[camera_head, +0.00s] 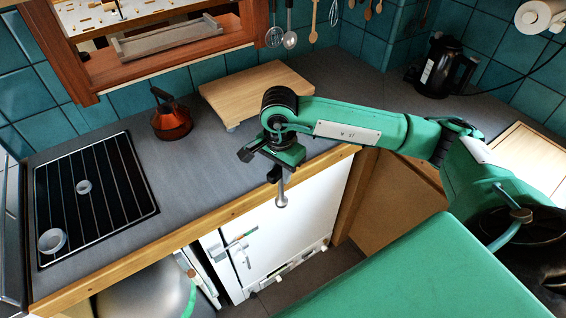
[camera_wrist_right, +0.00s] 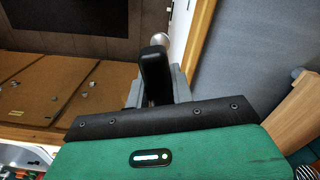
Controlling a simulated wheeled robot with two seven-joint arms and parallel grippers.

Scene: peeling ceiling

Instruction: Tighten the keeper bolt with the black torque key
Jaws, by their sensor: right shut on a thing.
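My right gripper (camera_head: 275,172) is in front of the counter's wooden edge, pointing down, and is shut on the black torque key. The key's silver shaft and rounded end (camera_head: 281,198) hang below the fingers, in front of the white door. In the right wrist view, the black key (camera_wrist_right: 155,72) sits between the grey fingers, with a silver round end (camera_wrist_right: 160,39) beyond. The white door (camera_head: 286,228) under the counter carries a metal latch (camera_head: 239,246). I cannot make out which part is the keeper bolt. My left gripper is not in view.
The grey counter (camera_head: 205,172) holds a black grill plate (camera_head: 110,200), a red-brown kettle (camera_head: 170,118), a wooden board (camera_head: 258,88) and a black electric kettle (camera_head: 440,66). Utensils (camera_head: 290,38) hang on the teal wall. Open floor (camera_head: 318,278) shows below the white door.

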